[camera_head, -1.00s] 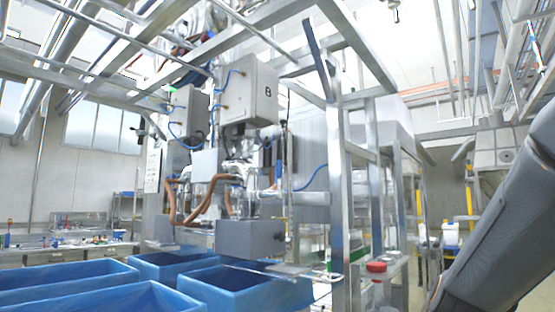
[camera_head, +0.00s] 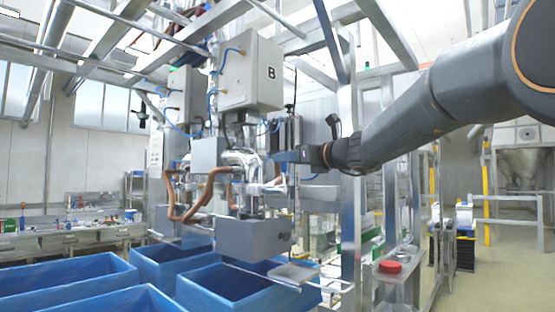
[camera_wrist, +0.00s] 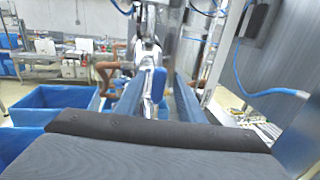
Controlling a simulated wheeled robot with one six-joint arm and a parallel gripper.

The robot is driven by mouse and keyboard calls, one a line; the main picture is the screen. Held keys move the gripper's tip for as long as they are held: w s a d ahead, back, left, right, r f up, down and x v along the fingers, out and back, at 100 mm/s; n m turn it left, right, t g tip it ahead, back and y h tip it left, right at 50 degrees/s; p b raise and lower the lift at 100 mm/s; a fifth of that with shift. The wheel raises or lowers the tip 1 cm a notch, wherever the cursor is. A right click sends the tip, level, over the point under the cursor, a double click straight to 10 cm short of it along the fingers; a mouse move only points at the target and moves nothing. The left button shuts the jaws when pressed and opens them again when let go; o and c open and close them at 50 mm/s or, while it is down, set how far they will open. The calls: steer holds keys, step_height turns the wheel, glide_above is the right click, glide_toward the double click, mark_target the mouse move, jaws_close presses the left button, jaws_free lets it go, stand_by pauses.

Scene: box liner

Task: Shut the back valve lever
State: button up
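A blue lever handle (camera_wrist: 159,84) stands upright in the middle of the wrist view, on the metal pipework of the filling machine. My gripper (camera_wrist: 158,92) is open, with one finger on each side of the handle in that view; I see gaps and no clear contact. In the head view my gripper (camera_head: 284,157) is beside the pipework under the grey box marked B (camera_head: 250,80), and the lever is not clear there. I cannot tell from these frames whether this handle is the back valve lever.
Blue lined bins (camera_head: 215,290) stand below the machine. A grey block (camera_head: 252,240) hangs over them. Brown hoses (camera_head: 178,208) loop left of the pipework. A steel upright (camera_head: 350,220) stands right of my gripper. A red lid (camera_head: 390,267) sits on a side shelf.

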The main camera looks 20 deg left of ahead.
steer(key=shift+p+x, duration=1.2)
steer(key=shift+x, duration=1.8)
steer(key=shift+s, duration=0.1)
jaws_close()
